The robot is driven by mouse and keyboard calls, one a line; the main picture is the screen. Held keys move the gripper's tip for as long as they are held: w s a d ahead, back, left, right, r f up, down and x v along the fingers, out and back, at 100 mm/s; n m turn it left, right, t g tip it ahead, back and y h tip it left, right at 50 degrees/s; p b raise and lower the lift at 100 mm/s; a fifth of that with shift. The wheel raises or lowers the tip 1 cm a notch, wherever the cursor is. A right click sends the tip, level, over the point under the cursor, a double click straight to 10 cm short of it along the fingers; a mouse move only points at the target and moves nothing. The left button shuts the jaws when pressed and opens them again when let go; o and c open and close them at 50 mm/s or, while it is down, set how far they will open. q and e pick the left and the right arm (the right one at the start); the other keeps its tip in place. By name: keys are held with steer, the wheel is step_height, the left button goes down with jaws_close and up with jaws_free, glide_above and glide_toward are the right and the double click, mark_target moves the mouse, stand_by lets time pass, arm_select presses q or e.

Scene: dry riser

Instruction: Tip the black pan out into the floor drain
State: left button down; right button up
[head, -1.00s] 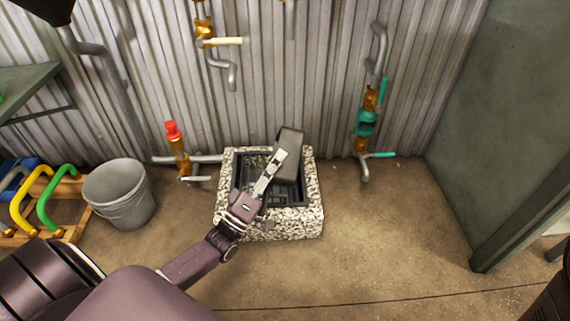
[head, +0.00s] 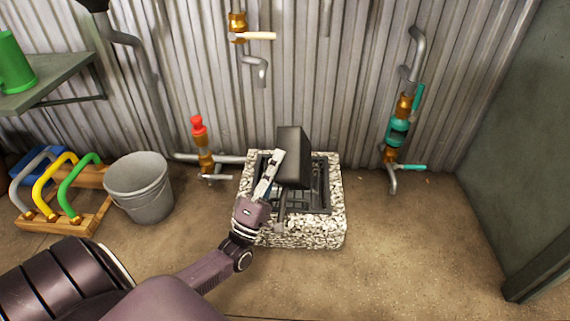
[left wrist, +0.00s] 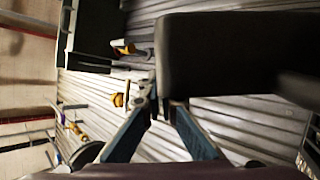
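The black pan (head: 293,157) is held above the floor drain, on edge, with a broad dark face toward me. My left gripper (head: 272,172) is shut on it at its left side. The floor drain (head: 318,190) is a dark grate set in a speckled stone kerb (head: 300,238); the pan and gripper hide part of the grate. In the left wrist view the pan (left wrist: 235,50) fills the upper right, just beyond the fingers (left wrist: 160,112). I cannot see the pan's inside or any liquid. My right gripper is not in view.
A grey bucket (head: 140,188) and a wooden rack (head: 65,210) with coloured handles stand left of the drain. Pipes with a red-topped valve (head: 200,140) and a teal valve (head: 397,130) run along the corrugated wall. Floor to the right is clear.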

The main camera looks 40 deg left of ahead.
arm_select(q)
steer(key=shift+s+a+f+n+y+b, duration=0.1)
steer(key=shift+s+a+n+y+b, duration=0.2)
steer(key=shift+a+n+y, duration=0.45)
steer(key=shift+s+a+f+n+y+b, duration=0.25)
steer(key=shift+n+y, duration=0.35)
steer(key=shift+n, duration=0.3)
steer(key=shift+s+a+n+y+b, duration=0.2)
steer(key=shift+a+n+y+b, duration=0.15)
steer(key=shift+a+n+y, duration=0.4)
steer(key=shift+d, duration=0.1)
stand_by(0.8)
